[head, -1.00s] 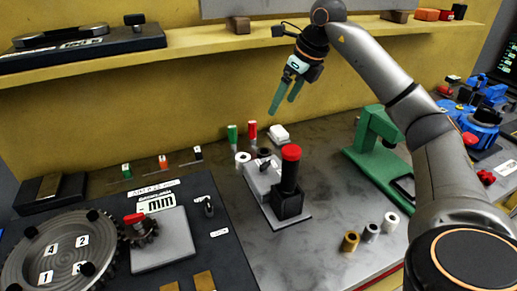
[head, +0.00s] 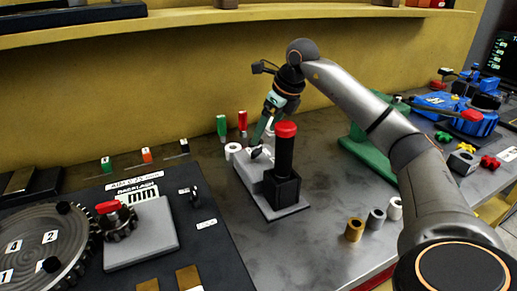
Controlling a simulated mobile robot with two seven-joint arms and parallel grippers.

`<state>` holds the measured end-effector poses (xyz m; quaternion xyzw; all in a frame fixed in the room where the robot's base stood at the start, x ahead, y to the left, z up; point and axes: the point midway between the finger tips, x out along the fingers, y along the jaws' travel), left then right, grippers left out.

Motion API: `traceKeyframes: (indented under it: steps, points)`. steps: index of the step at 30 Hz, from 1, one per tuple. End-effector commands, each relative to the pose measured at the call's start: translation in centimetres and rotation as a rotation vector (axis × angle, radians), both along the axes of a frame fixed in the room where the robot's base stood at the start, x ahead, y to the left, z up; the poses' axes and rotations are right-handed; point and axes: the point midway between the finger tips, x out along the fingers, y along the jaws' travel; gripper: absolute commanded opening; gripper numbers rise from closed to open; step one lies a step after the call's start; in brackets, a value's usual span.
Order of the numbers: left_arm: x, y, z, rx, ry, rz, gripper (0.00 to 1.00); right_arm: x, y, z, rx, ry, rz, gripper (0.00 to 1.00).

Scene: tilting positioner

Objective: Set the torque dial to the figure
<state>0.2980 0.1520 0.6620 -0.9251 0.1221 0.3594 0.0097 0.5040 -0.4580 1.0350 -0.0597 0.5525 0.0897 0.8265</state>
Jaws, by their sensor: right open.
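A light grey block (head: 250,177) stands mid-table, with a black post (head: 284,160) capped by a red knob (head: 287,129) at its front. A small dark part, perhaps the torque dial, sits on top of the block's rear and is mostly hidden by my right gripper (head: 259,137). The gripper's green fingers point down over that rear end, and I cannot tell whether they touch the part. The gripper is open. No figure is readable on the dial. My left gripper is not in view.
A geared plate with numbered tags (head: 38,245) and a black panel (head: 215,262) fill the left. Green (head: 221,127) and red (head: 243,122) upright pieces stand close behind the gripper. Several small cylinders stand at right front, including a brass one (head: 354,230). A green stand (head: 365,150) is behind my arm.

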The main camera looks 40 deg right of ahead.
Motion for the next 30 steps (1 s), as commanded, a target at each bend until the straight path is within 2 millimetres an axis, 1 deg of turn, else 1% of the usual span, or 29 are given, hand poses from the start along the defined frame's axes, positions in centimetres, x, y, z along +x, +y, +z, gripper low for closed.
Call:
traceKeyframes:
  steps: [1, 3, 6, 9, 12, 15, 23, 30]
  points:
    - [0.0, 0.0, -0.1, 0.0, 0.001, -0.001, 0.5, 0.4, 0.1, -1.3, 0.001, 0.004, 0.001, 0.9]
    - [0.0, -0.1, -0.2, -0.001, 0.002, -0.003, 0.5, 0.9, 0.3, -2.6, 0.001, 0.005, 0.001, 0.9]
    - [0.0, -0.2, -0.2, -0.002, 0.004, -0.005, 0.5, 1.5, 0.4, -4.1, 0.002, 0.003, 0.0, 0.9]
    - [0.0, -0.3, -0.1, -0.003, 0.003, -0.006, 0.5, 2.1, 0.5, -5.2, 0.002, 0.001, 0.001, 0.9]
    - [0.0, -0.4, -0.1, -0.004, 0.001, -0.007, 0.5, 2.4, 0.5, -5.9, 0.001, 0.001, 0.0, 0.9]
    - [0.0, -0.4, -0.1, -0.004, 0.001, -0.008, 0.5, 2.5, 0.6, -6.3, 0.0, 0.001, 0.0, 0.9]
    - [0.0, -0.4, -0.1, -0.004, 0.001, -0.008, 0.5, 2.5, 0.6, -6.3, 0.0, 0.0, 0.0, 0.9]
    - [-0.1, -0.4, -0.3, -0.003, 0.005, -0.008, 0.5, 2.5, 0.6, -6.3, 0.0, 0.0, 0.0, 0.63]
